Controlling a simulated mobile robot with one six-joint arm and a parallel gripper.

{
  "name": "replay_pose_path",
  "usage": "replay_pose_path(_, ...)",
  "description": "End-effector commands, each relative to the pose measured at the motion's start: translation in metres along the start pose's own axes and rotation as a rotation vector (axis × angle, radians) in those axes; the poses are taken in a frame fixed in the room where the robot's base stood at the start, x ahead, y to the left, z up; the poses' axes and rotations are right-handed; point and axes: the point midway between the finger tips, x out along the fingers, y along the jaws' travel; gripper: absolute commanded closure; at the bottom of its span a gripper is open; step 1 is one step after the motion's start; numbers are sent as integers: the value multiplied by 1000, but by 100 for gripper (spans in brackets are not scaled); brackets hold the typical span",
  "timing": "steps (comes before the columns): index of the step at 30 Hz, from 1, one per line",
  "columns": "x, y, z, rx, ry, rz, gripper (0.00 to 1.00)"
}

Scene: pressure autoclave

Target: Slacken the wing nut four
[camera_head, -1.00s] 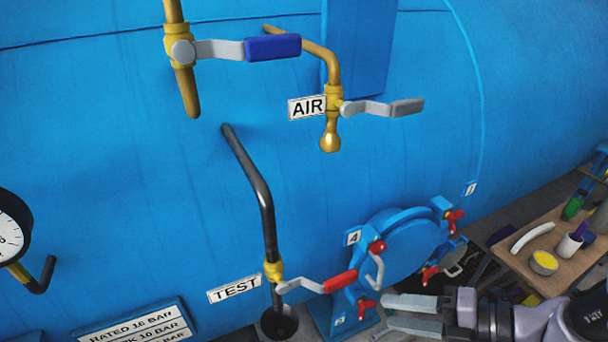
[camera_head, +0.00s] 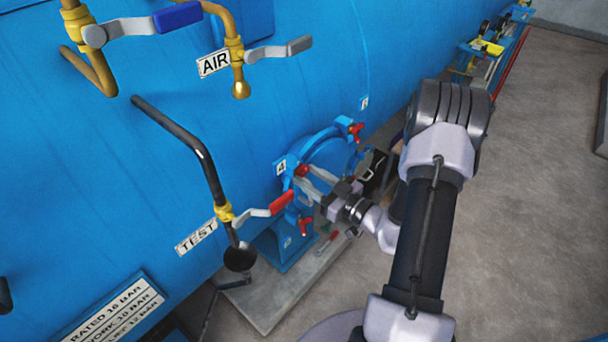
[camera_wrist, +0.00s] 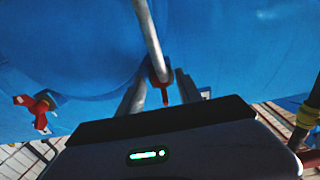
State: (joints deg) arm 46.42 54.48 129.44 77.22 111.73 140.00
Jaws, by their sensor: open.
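In the wrist view a red wing nut (camera_wrist: 164,93) sits between the two grey fingers of my gripper (camera_wrist: 160,86). Contact cannot be told. A grey bar handle (camera_wrist: 147,35) runs across the view in front of the nut.
Other red wing nuts are at the hatch's upper right (camera_head: 356,131) and bottom (camera_head: 305,227). A grey slab (camera_head: 275,300) is below. Open floor (camera_head: 530,200) lies right.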

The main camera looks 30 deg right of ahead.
Motion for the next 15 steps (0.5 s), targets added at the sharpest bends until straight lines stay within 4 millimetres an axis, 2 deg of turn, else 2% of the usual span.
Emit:
replay_pose_path(5,16,0,0,-1,0,-1,58)
replay_pose_path(13,19,0,0,0,0,-1,58)
replay_pose_path(14,19,0,0,0,0,-1,60)
replay_pose_path(15,19,0,0,0,0,-1,68)
